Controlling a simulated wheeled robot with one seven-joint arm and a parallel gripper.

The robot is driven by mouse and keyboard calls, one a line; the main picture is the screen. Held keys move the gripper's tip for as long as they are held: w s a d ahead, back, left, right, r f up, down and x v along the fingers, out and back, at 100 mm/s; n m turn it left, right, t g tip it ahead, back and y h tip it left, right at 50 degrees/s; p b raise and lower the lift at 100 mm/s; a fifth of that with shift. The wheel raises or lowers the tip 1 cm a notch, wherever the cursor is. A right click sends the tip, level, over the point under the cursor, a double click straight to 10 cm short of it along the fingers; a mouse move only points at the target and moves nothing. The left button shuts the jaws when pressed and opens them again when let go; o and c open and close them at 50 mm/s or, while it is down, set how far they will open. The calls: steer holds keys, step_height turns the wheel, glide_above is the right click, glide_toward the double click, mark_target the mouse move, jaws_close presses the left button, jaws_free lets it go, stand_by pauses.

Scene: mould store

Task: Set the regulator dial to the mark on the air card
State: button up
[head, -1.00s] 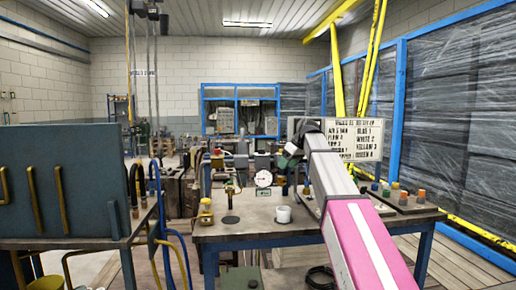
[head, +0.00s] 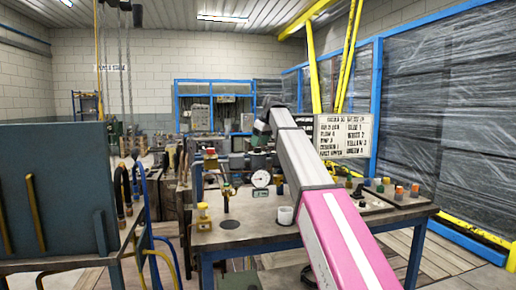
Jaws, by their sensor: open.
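A round white-faced gauge dial (head: 261,179) stands upright on the workbench (head: 235,233), with a small green-edged label (head: 261,193) under it. Its needle is too small to read. A white board with black lettering (head: 343,135) stands behind the bench on the right; its lines are mostly too blurred to read, and I cannot tell whether it is the air card. My arm reaches from the lower right over the bench. My gripper (head: 261,132) is at its far end, above and apart from the dial in the picture. It is open; its fingers are hard to make out.
Coloured knobs (head: 398,192) are at the right. A dark cabinet (head: 55,190) with hoses stands left.

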mark_target(257, 150)
steer(key=shift+x, duration=1.5)
steer(key=c, duration=0.9)
